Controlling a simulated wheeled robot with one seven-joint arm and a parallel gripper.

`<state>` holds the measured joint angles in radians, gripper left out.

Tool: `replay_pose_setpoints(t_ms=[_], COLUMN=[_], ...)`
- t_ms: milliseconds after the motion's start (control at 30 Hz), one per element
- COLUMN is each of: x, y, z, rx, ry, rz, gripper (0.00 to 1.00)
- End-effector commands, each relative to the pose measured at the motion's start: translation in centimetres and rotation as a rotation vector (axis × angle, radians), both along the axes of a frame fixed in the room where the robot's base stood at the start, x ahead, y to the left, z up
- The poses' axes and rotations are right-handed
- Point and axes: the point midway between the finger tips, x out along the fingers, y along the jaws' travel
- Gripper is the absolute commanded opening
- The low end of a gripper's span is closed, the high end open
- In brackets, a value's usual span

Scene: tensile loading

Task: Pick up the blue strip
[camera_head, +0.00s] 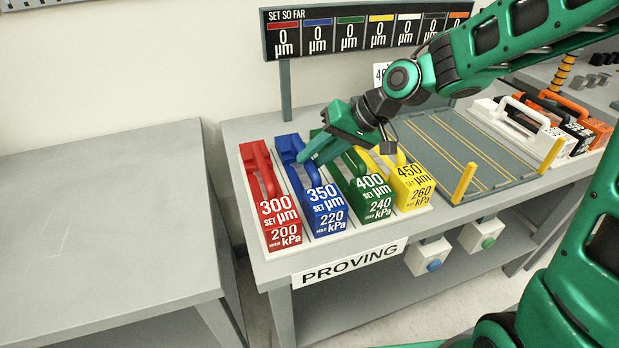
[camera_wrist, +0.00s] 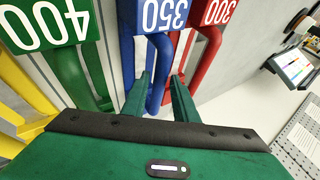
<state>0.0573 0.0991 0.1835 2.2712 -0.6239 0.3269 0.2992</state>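The blue strip (camera_head: 327,207), marked 350 µm and 220 kPa, stands in the rack between the red strip (camera_head: 279,220) and the green strip (camera_head: 373,197). My gripper (camera_head: 306,158) is low over the blue strip's handle, tilted down from the right. In the wrist view the blue strip (camera_wrist: 164,14) is at top centre. The two fingers of my gripper (camera_wrist: 161,88) are apart, one on each side of its blue handle bar. A gap shows between the bar and the right finger; contact on the left is unclear.
A yellow strip (camera_head: 413,186) stands right of the green one. A grey lined plate (camera_head: 462,150) with yellow posts lies to the right, then white, black and orange strips. A display board (camera_head: 365,32) stands behind. The left table (camera_head: 100,210) is bare.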

Motion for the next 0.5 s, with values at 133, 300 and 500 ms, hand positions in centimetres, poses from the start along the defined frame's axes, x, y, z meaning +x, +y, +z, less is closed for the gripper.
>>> replay_pose_setpoints(t_ms=[133, 300, 500], x=[0.3, 0.5, 1.0], y=[0.3, 0.9, 2.5], z=[-0.9, -2.0, -4.3], rx=[-0.001, -0.002, -0.002], ry=[0.000, 0.002, 0.002], rz=[-0.006, -0.008, -0.008], gripper=[0.26, 0.26, 0.26])
